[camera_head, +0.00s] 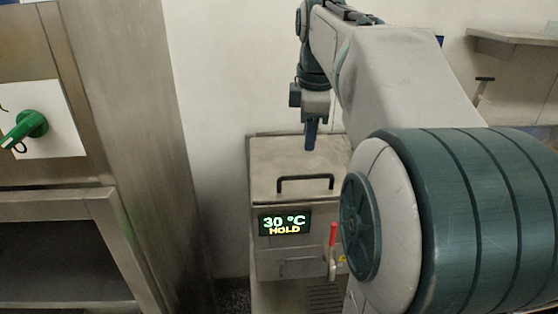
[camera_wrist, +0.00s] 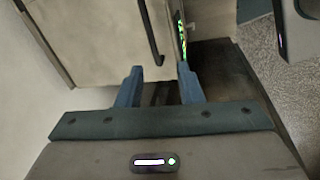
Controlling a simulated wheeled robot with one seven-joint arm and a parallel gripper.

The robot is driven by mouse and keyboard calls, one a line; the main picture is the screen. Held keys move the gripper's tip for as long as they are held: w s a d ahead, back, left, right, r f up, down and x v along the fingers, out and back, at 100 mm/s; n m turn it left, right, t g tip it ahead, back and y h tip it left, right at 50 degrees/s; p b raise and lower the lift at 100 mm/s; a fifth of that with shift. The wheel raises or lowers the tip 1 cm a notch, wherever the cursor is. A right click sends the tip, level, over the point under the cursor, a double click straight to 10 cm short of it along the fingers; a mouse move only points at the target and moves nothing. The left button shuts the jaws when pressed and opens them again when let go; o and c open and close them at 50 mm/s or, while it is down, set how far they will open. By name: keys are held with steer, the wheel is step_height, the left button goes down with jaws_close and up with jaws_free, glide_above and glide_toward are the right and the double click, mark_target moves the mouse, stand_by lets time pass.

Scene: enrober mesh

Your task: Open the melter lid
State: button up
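The melter (camera_head: 290,240) is a metal box in the middle of the head view, with a flat lid (camera_head: 275,160) that lies shut. A black bar handle (camera_head: 305,178) is on the lid near its front edge. My gripper (camera_head: 311,147) points down over the lid, behind the handle in the picture. In the wrist view, my gripper (camera_wrist: 160,77) is open, with two blue fingers apart and nothing held. The handle (camera_wrist: 150,30) shows there, its near end in line with the gap between the fingertips. I cannot tell how far the fingers are from it.
The melter's front has a display (camera_head: 284,222) reading 30 °C HOLD and a red-handled lever (camera_head: 333,236). A shelf (camera_head: 510,43) is at the right. My arm hides the melter's right side.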

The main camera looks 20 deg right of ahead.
mark_target(309, 177)
steer(key=shift+n, duration=0.9)
steer(key=x, duration=0.4)
steer(key=d+b+x, duration=0.1)
steer(key=x, duration=0.3)
steer(key=w+d+x, duration=0.1)
steer(key=x, duration=0.3)
steer(key=shift+f+b, duration=0.1)
steer(key=shift+b, duration=0.25)
jaws_close()
